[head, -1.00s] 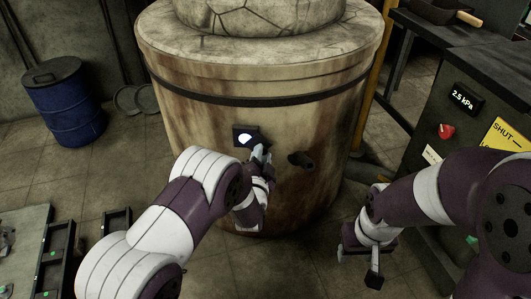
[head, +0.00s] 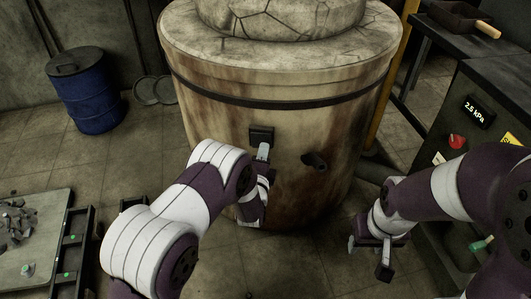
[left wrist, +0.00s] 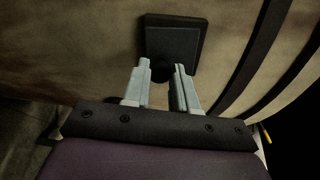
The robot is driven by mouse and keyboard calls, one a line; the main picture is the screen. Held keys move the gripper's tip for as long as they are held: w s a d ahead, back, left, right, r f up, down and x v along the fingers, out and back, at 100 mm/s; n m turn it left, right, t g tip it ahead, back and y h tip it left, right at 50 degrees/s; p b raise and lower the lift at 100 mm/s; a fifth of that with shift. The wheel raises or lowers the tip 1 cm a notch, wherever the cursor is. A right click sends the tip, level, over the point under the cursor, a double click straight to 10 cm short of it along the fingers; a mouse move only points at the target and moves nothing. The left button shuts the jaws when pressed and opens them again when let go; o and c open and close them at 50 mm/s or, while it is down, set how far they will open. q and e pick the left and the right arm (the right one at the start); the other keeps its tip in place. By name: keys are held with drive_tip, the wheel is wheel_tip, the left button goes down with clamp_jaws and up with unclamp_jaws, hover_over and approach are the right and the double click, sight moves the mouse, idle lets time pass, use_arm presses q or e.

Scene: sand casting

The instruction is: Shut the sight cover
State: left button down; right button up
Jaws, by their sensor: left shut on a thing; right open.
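The sight cover (head: 261,134) is a small dark square plate on the front of the rusty, cream-coloured furnace (head: 225,110). It lies over the sight opening and no glow shows. In the left wrist view the cover (left wrist: 172,42) sits in its dark frame, with a round dark knob (left wrist: 162,70) at its lower edge. My left gripper (head: 264,150) is at the cover's lower right in the head view. In the left wrist view its fingers (left wrist: 162,75) are shut on the knob. My right gripper (head: 368,258) is open and empty, low at the right, away from the furnace.
A dark spout hole (head: 316,161) is right of the cover. A control cabinet (head: 455,105) with a 2.5 kPa display and red knob stands at right. A blue drum (head: 88,95) is at left. A bench (head: 45,215) with rubble is at lower left.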

use_arm(q)
drive_tip(key=shift+a+m, duration=0.2)
drive_tip(key=shift+m, duration=0.2)
drive_tip(key=c, duration=0.9)
unclamp_jaws()
drive_tip(key=s+r+p, duration=0.1)
drive_tip(key=s+p, duration=0.2)
drive_tip(key=s, duration=0.9)
drive_tip(key=shift+s+a+p, duration=0.35)
drive_tip(key=shift+p, duration=0.05)
